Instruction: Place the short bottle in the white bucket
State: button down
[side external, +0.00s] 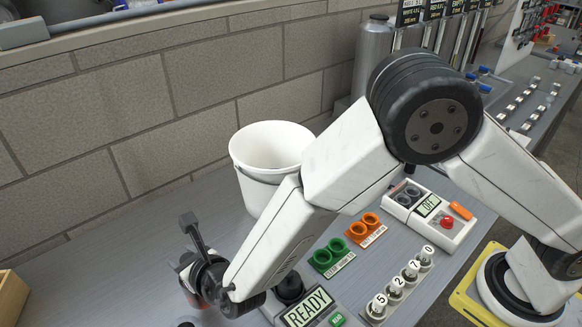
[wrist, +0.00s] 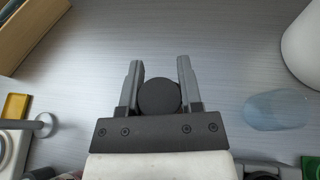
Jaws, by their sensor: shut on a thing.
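The white bucket (side external: 262,150) stands upright on the bench against the block wall, open at the top. Its edge also shows at the upper right of the wrist view (wrist: 303,45). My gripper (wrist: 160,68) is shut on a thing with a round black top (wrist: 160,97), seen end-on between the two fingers. I take it for the short bottle, but its height and lower part are hidden. In the side view my gripper (side external: 193,232) is at the lower left, to the left of and apart from the bucket. My wrist hides most of the held thing there.
A translucent blue vessel (wrist: 275,110) is right of my gripper in the wrist view. A wooden box (side external: 10,293) is at the left. Green (side external: 332,256) and orange (side external: 365,230) holders, a READY display (side external: 309,307) and numbered knobs (side external: 396,287) are on the right.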

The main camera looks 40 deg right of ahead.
jog(key=shift+w+a+f, duration=0.1)
jog(key=shift+w+f, duration=0.05)
jog(key=shift+w+a+f, duration=0.1)
jog(key=shift+w+f, duration=0.05)
jog(key=shift+f, duration=1.75)
jog(key=shift+c, duration=1.3)
grip_release()
jog(key=shift+s+r, duration=0.3)
jog(key=shift+s, duration=0.1)
jog(key=v, duration=1.1)
